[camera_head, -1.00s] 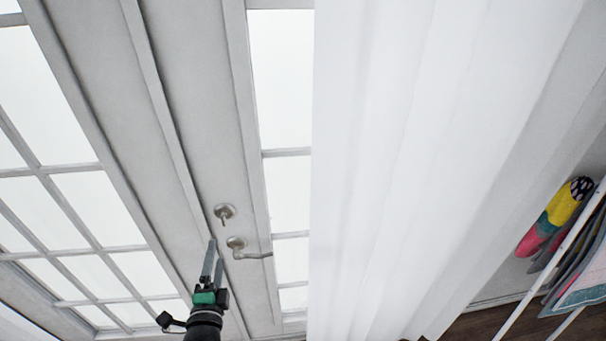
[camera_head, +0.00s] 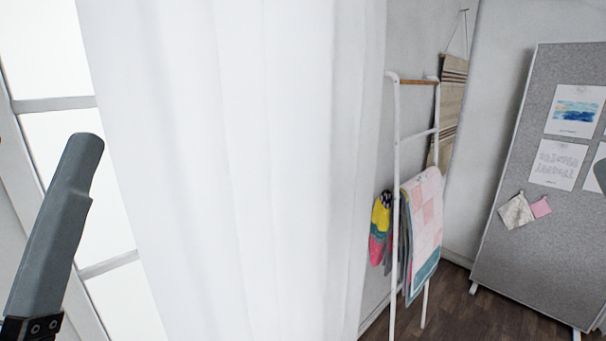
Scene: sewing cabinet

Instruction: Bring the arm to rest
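My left gripper (camera_head: 62,225) shows at the left edge, close to the camera. One grey finger points up, with its dark mount at the bottom left corner. The second finger is not visible, so I cannot tell whether the gripper is open or shut. Nothing is seen held at the visible finger. A small grey rounded piece at the right edge looks like a fingertip of my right gripper (camera_head: 601,175). The rest of it is out of frame.
A white curtain (camera_head: 230,150) hangs beside a window (camera_head: 95,200). A white ladder rack (camera_head: 395,220) holds a pink quilt (camera_head: 425,220) and colourful fabric (camera_head: 380,230). A grey pinboard (camera_head: 535,235) stands at the right. Wooden floor (camera_head: 455,310) is bare between them.

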